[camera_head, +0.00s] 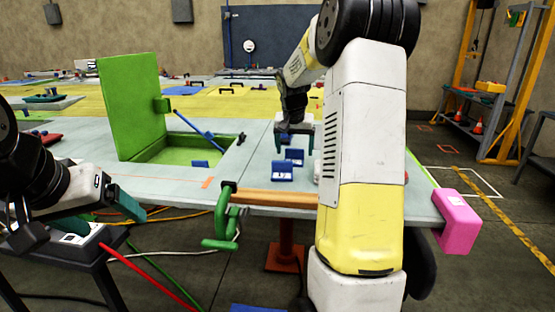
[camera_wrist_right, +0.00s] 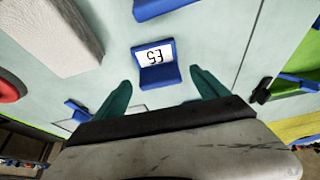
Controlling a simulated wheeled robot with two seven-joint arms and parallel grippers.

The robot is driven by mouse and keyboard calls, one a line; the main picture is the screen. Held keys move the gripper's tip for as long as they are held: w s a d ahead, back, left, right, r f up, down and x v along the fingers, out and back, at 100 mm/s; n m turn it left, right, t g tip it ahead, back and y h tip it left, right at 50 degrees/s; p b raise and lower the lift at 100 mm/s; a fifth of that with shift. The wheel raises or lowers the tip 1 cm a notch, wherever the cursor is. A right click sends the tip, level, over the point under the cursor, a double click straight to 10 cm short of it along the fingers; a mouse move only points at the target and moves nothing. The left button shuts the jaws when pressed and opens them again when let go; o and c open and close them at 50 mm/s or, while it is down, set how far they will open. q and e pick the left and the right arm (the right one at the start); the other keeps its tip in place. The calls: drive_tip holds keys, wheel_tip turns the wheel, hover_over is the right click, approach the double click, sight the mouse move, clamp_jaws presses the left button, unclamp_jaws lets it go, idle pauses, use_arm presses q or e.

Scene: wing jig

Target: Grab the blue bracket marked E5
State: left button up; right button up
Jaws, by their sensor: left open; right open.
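The blue bracket marked E5 (camera_wrist_right: 158,72) stands on the pale table surface, its white label upside down in the right wrist view. In the head view it appears to be the bracket (camera_head: 295,157) just below my right gripper. My right gripper (camera_head: 293,136) is open and empty, pointing down. In the wrist view its teal fingertips (camera_wrist_right: 158,84) lie either side of E5, apart from it. A second blue bracket (camera_head: 281,171) stands nearer; it is cut off in the wrist view (camera_wrist_right: 165,7). My left gripper (camera_head: 112,218) is open and empty at lower left, off the table.
An open green hatch (camera_head: 133,105) with a blue rod (camera_head: 194,128) stands left of the brackets. A white block (camera_wrist_right: 52,30) lies beside E5. A green clamp (camera_head: 226,218) and wooden bar (camera_head: 275,198) sit at the front edge, with a pink block (camera_head: 456,220) at the right corner.

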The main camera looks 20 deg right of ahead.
drive_tip(key=shift+x, duration=1.2)
drive_tip(key=c, duration=1.5)
drive_tip(key=shift+r, duration=0.15)
